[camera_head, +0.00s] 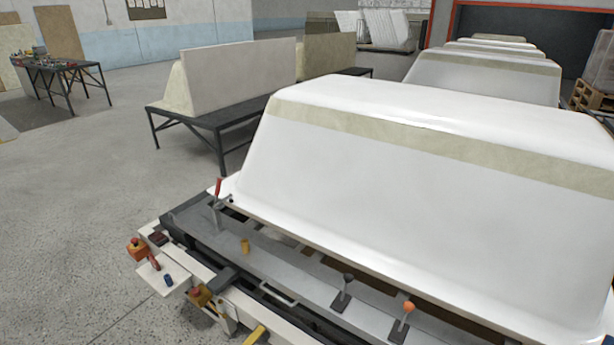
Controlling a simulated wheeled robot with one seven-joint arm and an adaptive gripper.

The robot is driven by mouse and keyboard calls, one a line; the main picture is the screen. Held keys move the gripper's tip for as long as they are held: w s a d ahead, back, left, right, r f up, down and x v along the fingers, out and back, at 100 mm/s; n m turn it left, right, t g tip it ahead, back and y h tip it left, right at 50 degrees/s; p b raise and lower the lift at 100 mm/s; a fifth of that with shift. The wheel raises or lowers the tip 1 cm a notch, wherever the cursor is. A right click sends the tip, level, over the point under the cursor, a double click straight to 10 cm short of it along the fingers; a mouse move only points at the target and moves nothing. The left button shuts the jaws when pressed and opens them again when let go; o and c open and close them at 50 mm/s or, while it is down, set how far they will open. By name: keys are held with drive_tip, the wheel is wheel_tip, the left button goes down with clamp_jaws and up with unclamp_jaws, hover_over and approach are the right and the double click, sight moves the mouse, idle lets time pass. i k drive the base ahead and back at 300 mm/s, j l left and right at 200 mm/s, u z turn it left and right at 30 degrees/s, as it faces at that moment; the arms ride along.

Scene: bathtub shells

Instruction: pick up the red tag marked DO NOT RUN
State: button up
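No lettering reading DO NOT RUN can be made out, so I cannot tell which red thing is the tag. A small red object (153,262) lies on a small white shelf (178,279) at the near left corner of the machine. A dark red-brown block (157,238) sits just behind it on the machine's edge. A red-handled lever (218,188) stands upright by the left end of the large white tub shell (400,170). My gripper is not in view.
A small blue item (168,280) shares the shelf. Orange-yellow boxes with red buttons (137,248) (200,294) flank it. Black-knobbed (347,279) and orange-knobbed (408,307) levers rise from the front rail. Dark-legged tables (215,120) stand behind.

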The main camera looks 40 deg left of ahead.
sight(155, 263)
drive_tip(key=u, duration=2.3)
drive_tip(key=i+j+z, duration=0.1)
drive_tip(key=z, duration=0.3)
drive_tip(key=i+j+z, duration=0.1)
drive_tip(key=z, duration=0.3)
drive_tip(key=i+j+z, duration=0.15)
drive_tip(key=j, duration=0.3)
drive_tip(key=i+j+z, duration=0.15)
drive_tip(key=j, duration=0.3)
drive_tip(key=i+j+z, duration=0.1)
drive_tip(key=j, duration=0.4)
drive_tip(key=j+z, duration=0.15)
drive_tip(key=j, duration=0.35)
drive_tip(key=i+j, duration=0.1)
drive_tip(key=j, duration=0.35)
drive_tip(key=i+j, duration=0.1)
drive_tip(key=j, duration=0.35)
drive_tip(key=i+j, duration=0.1)
drive_tip(key=j, duration=0.35)
